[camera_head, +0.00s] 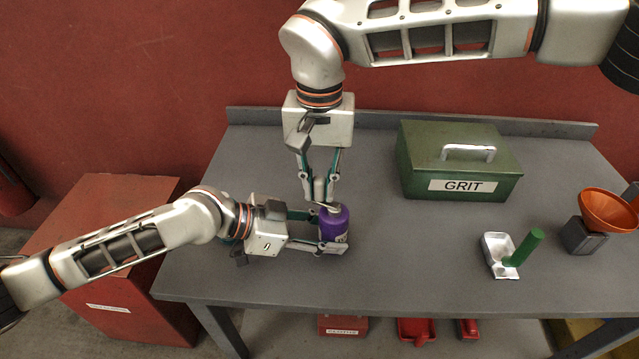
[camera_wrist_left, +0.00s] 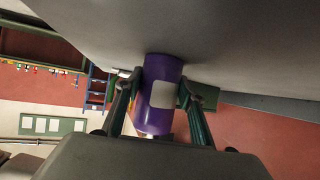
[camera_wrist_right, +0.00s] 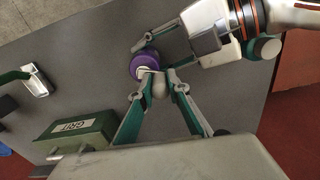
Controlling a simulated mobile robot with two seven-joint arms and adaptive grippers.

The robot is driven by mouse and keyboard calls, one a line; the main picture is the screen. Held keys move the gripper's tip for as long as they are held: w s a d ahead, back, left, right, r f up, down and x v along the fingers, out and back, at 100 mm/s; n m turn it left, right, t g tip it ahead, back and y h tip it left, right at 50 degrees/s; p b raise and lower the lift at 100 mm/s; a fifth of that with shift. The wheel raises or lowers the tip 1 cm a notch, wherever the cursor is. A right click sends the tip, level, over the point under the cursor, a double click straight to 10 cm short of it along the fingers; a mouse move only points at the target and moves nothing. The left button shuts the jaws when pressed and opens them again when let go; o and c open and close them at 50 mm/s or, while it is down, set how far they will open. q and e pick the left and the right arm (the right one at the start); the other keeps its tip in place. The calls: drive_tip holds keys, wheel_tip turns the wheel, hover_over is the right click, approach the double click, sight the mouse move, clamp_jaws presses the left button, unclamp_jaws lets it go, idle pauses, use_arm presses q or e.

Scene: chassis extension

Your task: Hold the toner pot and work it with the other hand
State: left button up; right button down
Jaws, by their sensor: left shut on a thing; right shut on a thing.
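The toner pot (camera_head: 334,223) is a purple cylinder with a pale label, upright on the grey bench. My left gripper (camera_head: 325,231) comes in from the left and is shut around its body. In the left wrist view the purple pot (camera_wrist_left: 160,95) sits between the two fingers. My right gripper (camera_head: 319,190) points down from above and is shut on the pale top part of the pot. In the right wrist view the right fingertips (camera_wrist_right: 158,85) meet at the pale top beside the purple body (camera_wrist_right: 143,62). The fingers partly hide the top.
A green GRIT box (camera_head: 457,160) stands at the back of the bench (camera_head: 400,270). A white tray with a green handle (camera_head: 527,245) and an orange funnel (camera_head: 607,209) on a grey block stand at the right. The bench right of the pot is clear. A red cabinet (camera_head: 110,210) stands left.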

drive_tip(key=c, duration=1.9)
unclamp_jaws()
wheel_tip(320, 180, up, 12)
wheel_tip(320, 180, up, 6)
hover_over(320, 179)
use_arm(q)
drive_tip(key=o, duration=0.9)
